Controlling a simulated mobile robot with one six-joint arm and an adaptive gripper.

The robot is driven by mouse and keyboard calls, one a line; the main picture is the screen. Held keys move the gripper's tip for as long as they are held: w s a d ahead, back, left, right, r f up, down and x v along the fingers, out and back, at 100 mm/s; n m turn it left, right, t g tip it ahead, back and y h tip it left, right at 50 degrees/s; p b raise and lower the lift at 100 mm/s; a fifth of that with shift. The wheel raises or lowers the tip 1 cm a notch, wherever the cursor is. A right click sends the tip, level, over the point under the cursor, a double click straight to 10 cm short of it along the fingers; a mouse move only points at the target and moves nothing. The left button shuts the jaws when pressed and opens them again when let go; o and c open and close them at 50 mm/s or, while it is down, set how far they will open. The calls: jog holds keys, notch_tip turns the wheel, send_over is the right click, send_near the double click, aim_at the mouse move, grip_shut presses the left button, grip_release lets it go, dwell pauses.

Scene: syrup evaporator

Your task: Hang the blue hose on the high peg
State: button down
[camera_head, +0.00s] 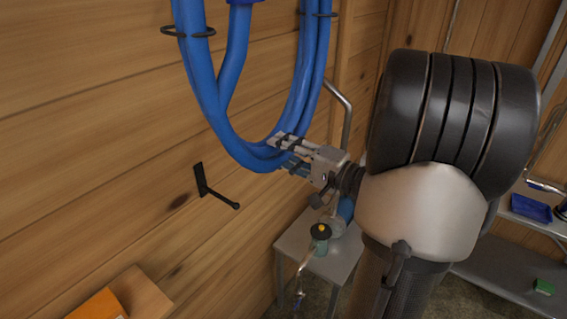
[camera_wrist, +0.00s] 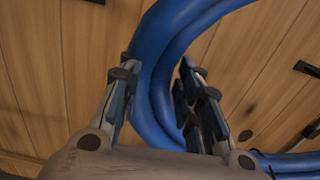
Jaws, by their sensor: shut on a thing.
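The blue hose (camera_head: 215,110) is a coil of thick loops with black ties, hanging along the plank wall; its top is out of the head view. My gripper (camera_head: 285,152) is closed on the bottom right of the coil. In the wrist view the hose (camera_wrist: 155,85) passes between the two fingers of my gripper (camera_wrist: 158,75). A black peg (camera_head: 215,192) with a round tip sticks out of the wall below and left of the coil's bottom, apart from it. I cannot tell whether this is the high peg. Dark peg-like parts (camera_wrist: 308,68) also show at the wrist view's right.
A small grey table (camera_head: 330,262) with a dark-topped container (camera_head: 320,236) stands below my gripper. A wooden ledge with an orange item (camera_head: 97,305) is at bottom left. Shelves with a blue tray (camera_head: 531,208) are at right. The wall around the peg is clear.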

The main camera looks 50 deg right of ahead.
aim_at(260, 138)
jog(key=shift+r, duration=0.55)
jog(key=shift+w, duration=0.1)
jog(key=shift+w+a+f+b, duration=0.1)
jog(key=shift+w+a+b, duration=0.1)
jog(key=shift+w+b, duration=1)
jog(key=shift+w+a+f+b, duration=0.15)
jog(key=shift+w+b, duration=0.45)
jog(key=shift+w, duration=1.1)
jog(key=shift+r, duration=0.15)
jog(key=shift+w+a+b, duration=0.15)
jog(key=shift+w+b, duration=0.3)
jog(key=shift+w, duration=0.5)
jog(key=w+a+b, duration=0.1)
jog(key=w+b, duration=0.4)
jog(key=w, duration=0.7)
jog(key=shift+w+a, duration=0.4)
jog(key=shift+b, duration=0.6)
